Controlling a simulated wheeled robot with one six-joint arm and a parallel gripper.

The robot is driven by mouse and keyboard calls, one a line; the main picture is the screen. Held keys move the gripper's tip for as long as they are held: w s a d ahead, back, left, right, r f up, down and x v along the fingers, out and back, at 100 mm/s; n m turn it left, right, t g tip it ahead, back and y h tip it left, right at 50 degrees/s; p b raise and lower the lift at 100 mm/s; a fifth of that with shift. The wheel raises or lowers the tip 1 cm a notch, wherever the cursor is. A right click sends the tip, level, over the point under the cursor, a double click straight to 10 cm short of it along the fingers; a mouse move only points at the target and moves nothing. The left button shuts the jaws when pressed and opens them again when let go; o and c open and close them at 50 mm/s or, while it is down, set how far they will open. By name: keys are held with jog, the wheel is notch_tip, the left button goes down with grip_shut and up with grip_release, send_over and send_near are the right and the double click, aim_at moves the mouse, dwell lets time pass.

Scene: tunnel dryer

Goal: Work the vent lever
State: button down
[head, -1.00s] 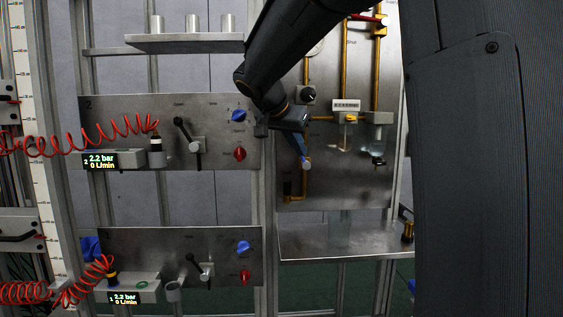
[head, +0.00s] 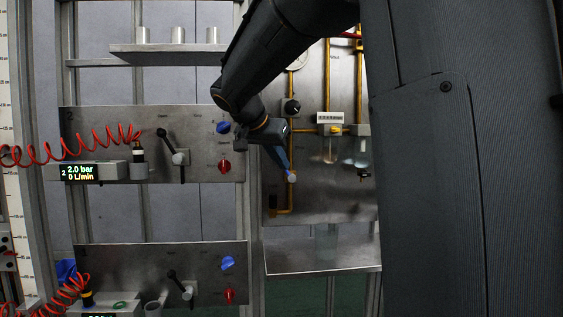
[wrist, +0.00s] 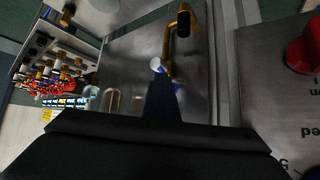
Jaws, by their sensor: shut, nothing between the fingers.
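The upper panel (head: 90,120), marked 2, carries a black lever (head: 169,142) with a round knob, tilted up to the left from a grey block. The lower panel (head: 120,255) has a similar black lever (head: 177,279), tilted the same way. The small labels are unreadable, so I cannot tell which is the vent lever. My gripper (head: 291,177) is shut and empty, right of the upper panel and well away from both levers, in front of the brass-piped panel. In the wrist view its shut fingers (wrist: 158,72) point toward that panel; no black lever shows there.
The upper panel has a blue knob (head: 223,127) and a red knob (head: 225,166); the red one also shows in the wrist view (wrist: 306,52). A red coiled hose (head: 70,145) hangs at left. A shelf with metal cups (head: 178,34) is above. Brass pipes (head: 291,195) run behind my gripper.

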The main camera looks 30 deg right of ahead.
jog(key=shift+s+d+f+b, duration=0.15)
jog(key=shift+s+d+b, duration=0.2)
jog(key=shift+d, duration=0.35)
jog(key=s+d+v, duration=0.1)
jog(key=s+v, duration=0.1)
jog(key=v, duration=1)
jog(key=shift+s+f+b, duration=0.2)
jog(key=shift+s+b, duration=0.1)
jog(key=shift+b, duration=0.15)
jog(key=shift+d, duration=0.1)
